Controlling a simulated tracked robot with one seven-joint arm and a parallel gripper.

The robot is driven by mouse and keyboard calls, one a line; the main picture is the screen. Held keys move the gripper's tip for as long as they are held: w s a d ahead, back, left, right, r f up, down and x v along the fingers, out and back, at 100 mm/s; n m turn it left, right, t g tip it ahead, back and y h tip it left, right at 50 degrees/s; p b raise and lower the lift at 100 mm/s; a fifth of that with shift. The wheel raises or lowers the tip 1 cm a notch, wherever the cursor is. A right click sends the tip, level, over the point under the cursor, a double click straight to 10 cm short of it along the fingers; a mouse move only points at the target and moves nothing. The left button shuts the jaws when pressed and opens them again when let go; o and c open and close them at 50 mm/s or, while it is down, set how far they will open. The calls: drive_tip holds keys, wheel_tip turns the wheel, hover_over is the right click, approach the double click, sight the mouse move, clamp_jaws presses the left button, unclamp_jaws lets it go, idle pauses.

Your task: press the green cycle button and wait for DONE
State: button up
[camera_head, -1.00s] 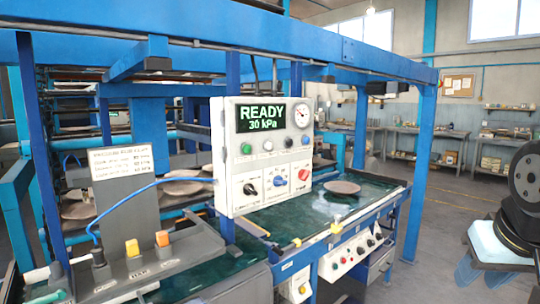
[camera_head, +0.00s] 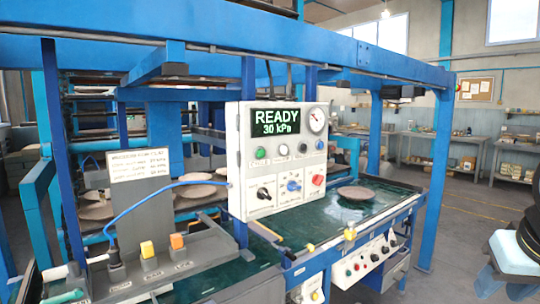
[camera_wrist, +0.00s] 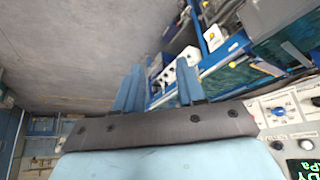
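The control panel (camera_head: 235,180) is a white box on the frame of the plate dryer. Its display (camera_head: 277,122) reads READY, 30 kPa. The green button (camera_head: 260,153) is at the left of the row below the display, and nothing covers it. My gripper's blue fingers (camera_head: 502,287) show at the lower right edge, well to the right of the panel and apart from it. In the wrist view, my gripper (camera_wrist: 158,70) has its two fingers apart with nothing between them. The panel's display (camera_wrist: 301,168) shows partly there, at the lower right edge.
A red button (camera_head: 318,180) and two rotary knobs sit lower on the panel. A brown plate (camera_head: 356,193) lies on the green belt (camera_head: 325,228). A blue overhead beam (camera_head: 180,45) spans the dryer. Open floor (camera_head: 465,225) lies to the right.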

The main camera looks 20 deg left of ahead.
drive_tip(key=shift+c, duration=0.3)
clamp_jaws()
idle(1.3)
